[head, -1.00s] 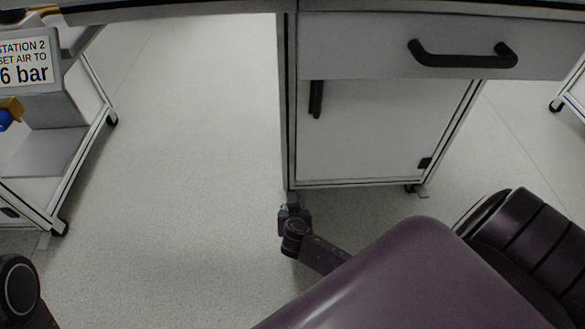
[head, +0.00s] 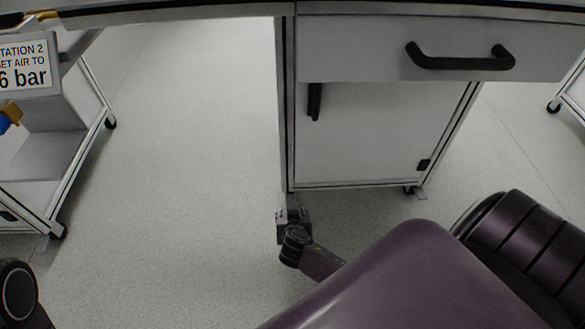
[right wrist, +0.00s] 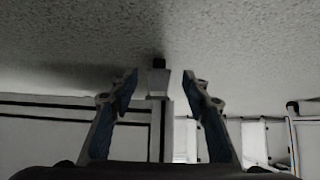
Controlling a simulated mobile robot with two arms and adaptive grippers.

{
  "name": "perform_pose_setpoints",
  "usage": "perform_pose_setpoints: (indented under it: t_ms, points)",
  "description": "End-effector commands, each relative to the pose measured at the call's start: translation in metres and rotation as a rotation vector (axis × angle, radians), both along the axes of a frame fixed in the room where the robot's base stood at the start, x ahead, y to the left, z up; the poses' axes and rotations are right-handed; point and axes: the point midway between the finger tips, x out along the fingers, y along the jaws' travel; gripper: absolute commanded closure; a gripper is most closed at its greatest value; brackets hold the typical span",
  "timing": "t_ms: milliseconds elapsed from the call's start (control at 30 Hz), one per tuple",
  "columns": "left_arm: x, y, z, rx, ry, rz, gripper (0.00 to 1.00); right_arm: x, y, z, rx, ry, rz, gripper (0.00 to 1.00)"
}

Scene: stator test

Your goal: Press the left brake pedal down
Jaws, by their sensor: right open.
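The wheeled cabinet (head: 375,135) stands under the bench, with a caster at each front corner. The left brake pedal is at its front left corner, largely hidden in the head view by my right gripper (head: 293,215). In the right wrist view a small grey piece (right wrist: 157,80), seemingly this pedal, shows between and beyond the fingertips, with a dark part beside it. My right gripper (right wrist: 160,85) is open and empty, low near the floor; contact cannot be told. The right brake pedal (head: 420,195) sticks out at the other corner. My left gripper is out of view.
A drawer with a black handle (head: 460,58) is above the cabinet door. A cart (head: 50,150) with a pressure sign (head: 25,66) stands at left. Another cart's wheel (head: 553,107) is at right. The floor (head: 190,150) between left cart and cabinet is clear.

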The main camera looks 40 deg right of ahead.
Motion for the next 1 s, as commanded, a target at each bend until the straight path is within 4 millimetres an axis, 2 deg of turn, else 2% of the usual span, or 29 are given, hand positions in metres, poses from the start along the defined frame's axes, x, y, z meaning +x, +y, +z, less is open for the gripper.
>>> perform_pose_setpoints:
  t_ms: [300, 500, 700, 1000]
  points:
    - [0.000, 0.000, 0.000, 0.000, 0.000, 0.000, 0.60, -0.038, 0.024, 0.036, 0.005, 0.002, -0.001, 0.56]
    - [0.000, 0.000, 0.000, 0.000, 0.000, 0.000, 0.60, -0.056, 0.035, 0.053, 0.004, 0.002, -0.001, 0.56]
    - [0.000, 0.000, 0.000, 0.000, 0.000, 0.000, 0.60, -0.062, 0.039, 0.061, 0.003, 0.003, 0.000, 0.56]
    - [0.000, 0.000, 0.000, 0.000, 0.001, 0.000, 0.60, -0.063, 0.039, 0.061, 0.002, 0.003, 0.000, 0.56]
